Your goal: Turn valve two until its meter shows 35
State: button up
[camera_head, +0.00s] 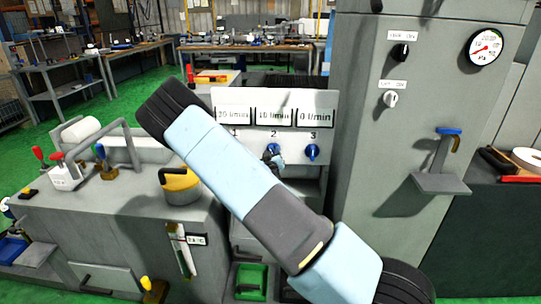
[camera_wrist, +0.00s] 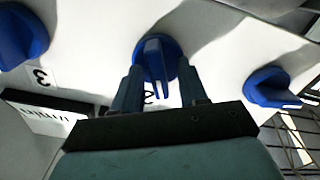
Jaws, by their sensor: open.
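Valve two is a blue knob (camera_head: 273,147) under the middle meter (camera_head: 273,117) on a white panel, above which the display appears to read 10 l/min. In the wrist view, valve two (camera_wrist: 155,58) is centred, with its grip ridge pointing towards my gripper. My gripper (camera_wrist: 160,88) is open, its fingers on either side of the knob's near part, with gaps visible beside the ridge. In the head view, my gripper (camera_head: 273,158) is just below valve two, partly hidden by my arm.
Valve three (camera_head: 312,151) is to the right, under a meter (camera_head: 314,117) reading 0 l/min. Valve one (camera_wrist: 270,88) shows right in the wrist view; my arm hides it in the head view. Its meter (camera_head: 233,116) appears to read 20 l/min. A grey cabinet (camera_head: 360,150) stands right.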

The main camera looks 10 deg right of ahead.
grip_shut()
jog(key=shift+a, duration=0.1)
jog(key=shift+a+n, duration=0.1)
jog(key=shift+n, duration=0.2)
jog(key=n, duration=1)
jog(key=f+n, duration=0.1)
jog(key=n, duration=0.4)
jog(key=shift+a, duration=0.2)
dwell(0.5)
jog(key=shift+d, duration=0.1)
